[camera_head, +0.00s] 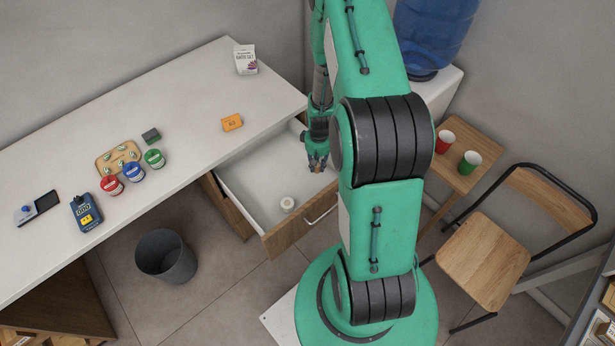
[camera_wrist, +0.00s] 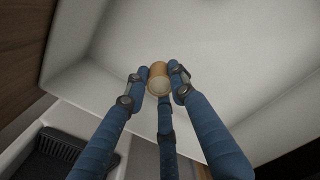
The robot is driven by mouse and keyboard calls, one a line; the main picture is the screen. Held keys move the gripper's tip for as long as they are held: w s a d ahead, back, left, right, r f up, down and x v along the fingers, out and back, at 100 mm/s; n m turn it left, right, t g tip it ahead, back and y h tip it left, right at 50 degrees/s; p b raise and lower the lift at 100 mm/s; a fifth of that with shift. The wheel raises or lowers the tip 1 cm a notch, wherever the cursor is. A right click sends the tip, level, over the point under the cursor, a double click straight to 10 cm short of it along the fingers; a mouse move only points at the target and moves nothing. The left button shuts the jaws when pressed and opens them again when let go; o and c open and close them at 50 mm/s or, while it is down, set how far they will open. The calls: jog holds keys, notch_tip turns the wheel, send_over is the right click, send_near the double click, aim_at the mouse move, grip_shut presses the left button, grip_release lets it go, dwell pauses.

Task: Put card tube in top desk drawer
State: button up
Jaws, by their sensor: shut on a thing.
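The card tube (camera_wrist: 159,80) is a short tan cylinder with a pale end, held between my blue fingertips in the wrist view. My gripper (camera_head: 317,164) is shut on it above the right part of the open desk drawer (camera_head: 247,181). In the head view only a small brownish bit of the tube shows at the fingertips. The drawer is pulled out, with a white inside and a wooden front. In the wrist view the white drawer interior (camera_wrist: 225,50) lies behind the tube; the gap between them is hard to judge.
The white desk top (camera_head: 190,90) holds an orange box (camera_head: 232,122), a white carton (camera_head: 245,59) and several coloured jars. A dark bin (camera_head: 166,257) stands left of the drawer. A wooden chair (camera_head: 485,265) stands at right.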

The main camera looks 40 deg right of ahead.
aim_at(317, 170)
jog(key=shift+f, duration=1.85)
jog(key=shift+f+b, duration=0.5)
jog(key=shift+f, duration=1.6)
jog(key=shift+f, duration=0.1)
jog(key=o, duration=0.7)
jog(key=shift+o, duration=0.2)
notch_tip(317, 170, up, 12)
jog(key=shift+r+p, duration=0.1)
jog(key=shift+p, duration=0.75)
